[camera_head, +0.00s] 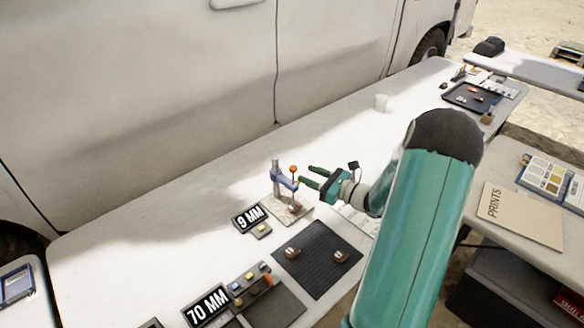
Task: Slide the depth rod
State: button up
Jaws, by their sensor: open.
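A small measuring stand (277,180) with a grey upright post and a blue arm stands on a speckled base plate (277,207) on the white table. An orange knob (293,168) tops a thin upright piece at the right end of the blue arm; this looks like the depth rod. A small brown piece sits on the plate below it. My gripper (307,175) is open, its two green fingers pointing left toward the knob. The fingertips are just right of the knob; I cannot tell whether they touch it.
A "9 MM" display (249,218) stands left of the plate. A dark ribbed mat (318,276) with two brown pieces lies in front. A "70 MM" display (207,305) is at lower left. A white vehicle (130,100) borders the table's far side.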

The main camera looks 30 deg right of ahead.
aim_at(293, 167)
jog(key=x, duration=0.6)
jog(key=shift+w+a, duration=0.15)
jog(key=shift+w, duration=0.05)
jog(key=shift+r, duration=0.1)
grip_shut()
